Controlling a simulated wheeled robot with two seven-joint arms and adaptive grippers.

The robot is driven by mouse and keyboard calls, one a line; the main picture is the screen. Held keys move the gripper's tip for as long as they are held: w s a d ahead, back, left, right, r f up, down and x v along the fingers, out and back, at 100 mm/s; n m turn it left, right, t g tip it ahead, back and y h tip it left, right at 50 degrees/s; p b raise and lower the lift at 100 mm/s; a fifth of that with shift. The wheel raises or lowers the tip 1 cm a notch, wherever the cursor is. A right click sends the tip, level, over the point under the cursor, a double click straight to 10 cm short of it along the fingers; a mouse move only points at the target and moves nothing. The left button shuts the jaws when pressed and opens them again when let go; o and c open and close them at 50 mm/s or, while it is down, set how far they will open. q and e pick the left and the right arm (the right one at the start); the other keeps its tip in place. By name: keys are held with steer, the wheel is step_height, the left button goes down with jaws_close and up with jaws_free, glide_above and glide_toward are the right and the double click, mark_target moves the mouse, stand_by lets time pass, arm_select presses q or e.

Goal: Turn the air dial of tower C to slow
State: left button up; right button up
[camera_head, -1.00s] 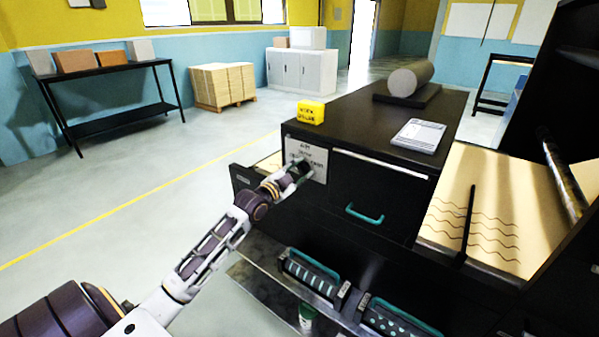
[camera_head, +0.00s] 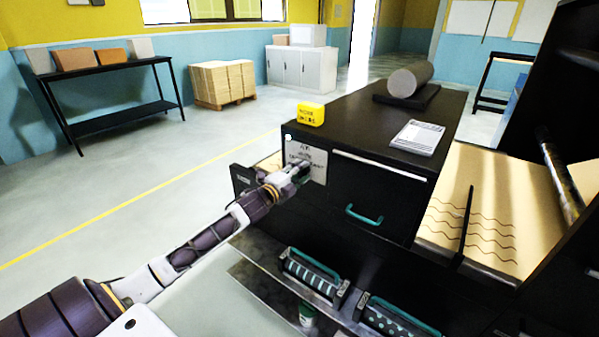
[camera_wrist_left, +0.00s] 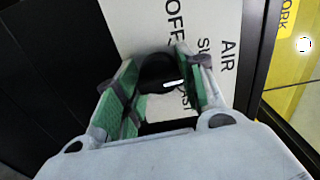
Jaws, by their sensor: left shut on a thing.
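The air dial (camera_wrist_left: 158,72) is a dark round knob on a pale label plate (camera_wrist_left: 215,40) in the left wrist view. The plate reads AIR, OFF and other words partly hidden by my fingers. In the head view the plate (camera_head: 306,158) is on the near face of the black cabinet. My left gripper (camera_wrist_left: 160,85) is shut on the dial, one green-padded finger on each side. In the head view my left gripper (camera_head: 298,172) covers the dial, so its pointer cannot be read there. My right gripper is not in view.
A yellow block (camera_head: 311,114) sits on the cabinet top (camera_head: 365,115), with a paper stack (camera_head: 418,137) and a grey roll further back. A drawer front with a teal handle (camera_head: 363,214) is right of the plate. Open floor lies left.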

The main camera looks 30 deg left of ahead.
arm_select(q)
steer(key=shift+f+m, duration=0.1)
steer(key=shift+m, duration=0.3)
steer(key=o, duration=1)
steer(key=shift+s, duration=0.15)
steer(key=shift+s+a, duration=0.2)
steer(key=shift+s, duration=2.7)
steer(key=shift+s+a, duration=0.2)
steer(key=shift+s, duration=2.7)
steer(key=shift+n, duration=0.5)
